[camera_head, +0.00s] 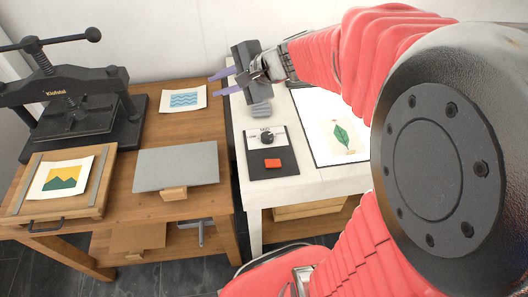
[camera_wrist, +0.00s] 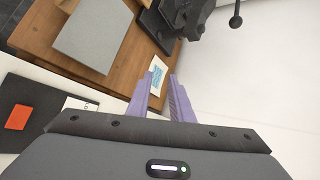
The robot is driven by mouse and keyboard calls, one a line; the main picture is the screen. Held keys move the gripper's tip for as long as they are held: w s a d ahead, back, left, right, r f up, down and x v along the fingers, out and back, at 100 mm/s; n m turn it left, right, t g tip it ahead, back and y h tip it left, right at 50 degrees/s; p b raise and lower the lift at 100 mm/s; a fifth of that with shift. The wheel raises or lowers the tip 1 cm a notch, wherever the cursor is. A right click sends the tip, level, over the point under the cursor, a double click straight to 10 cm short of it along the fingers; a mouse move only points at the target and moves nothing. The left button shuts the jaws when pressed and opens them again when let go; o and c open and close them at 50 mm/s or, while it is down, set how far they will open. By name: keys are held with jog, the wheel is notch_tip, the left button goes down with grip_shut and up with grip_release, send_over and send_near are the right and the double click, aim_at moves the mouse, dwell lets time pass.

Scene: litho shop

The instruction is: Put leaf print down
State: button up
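The leaf print (camera_head: 342,136), a cream sheet with a green leaf, lies flat on a white, dark-edged board (camera_head: 320,154) on the white table at the right of the head view. My arm hides the board's right side. My gripper (camera_head: 218,84) is in the air to the left of the leaf print, near the gap between the two tables. In the wrist view its two purple fingers (camera_wrist: 160,76) are apart with nothing held. The leaf print is not seen in the wrist view.
A wave print (camera_head: 184,99) lies on the wooden table; it shows beyond my fingers in the wrist view (camera_wrist: 157,80). A black press (camera_head: 75,120), a grey plate (camera_head: 178,165) and a framed mountain print (camera_head: 62,178) share that table. A control box with a red button (camera_head: 272,163) sits on the white table.

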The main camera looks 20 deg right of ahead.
jog(key=s+a+n+g+h, duration=0.2)
jog(key=s+a+n+g, duration=0.15)
jog(key=s+n, duration=0.7)
jog(key=s+d+n+h, duration=0.2)
jog(key=s, duration=0.4)
jog(key=s+d+f+n+h, duration=0.1)
jog(key=s+d+n+h, duration=0.1)
jog(key=s, duration=0.5)
jog(key=shift+d+f, duration=0.3)
jog(key=shift+d, duration=0.25)
jog(key=shift+n, duration=0.25)
